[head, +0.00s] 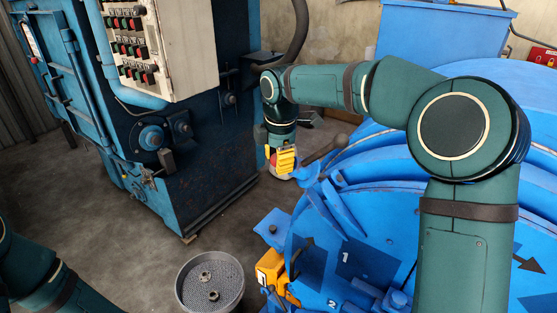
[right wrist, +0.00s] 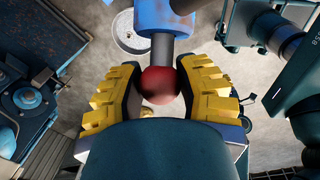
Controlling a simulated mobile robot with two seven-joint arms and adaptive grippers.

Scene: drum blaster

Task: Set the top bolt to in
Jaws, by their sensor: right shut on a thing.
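My right gripper (head: 283,160) is at the upper left edge of the blue drum machine (head: 350,225). In the right wrist view, its yellow-padded fingers (right wrist: 160,92) are on both sides of a red ball knob (right wrist: 157,84) and shut on it. The knob sits on a short grey rod that runs into a blue cylindrical housing (right wrist: 157,17), which I take to be the top bolt. In the head view the fingers mostly cover the knob. How far the bolt is in or out is unclear. Of my left arm, only links show at lower left; its gripper is out of view.
A round perforated basket (head: 184,296) with nuts in it stands on the floor. A yellow latch part (head: 269,268) is on the drum's lower left. A dark-knobbed lever (head: 340,141) is right of my gripper. A blue cabinet with a button panel (head: 165,45) stands left.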

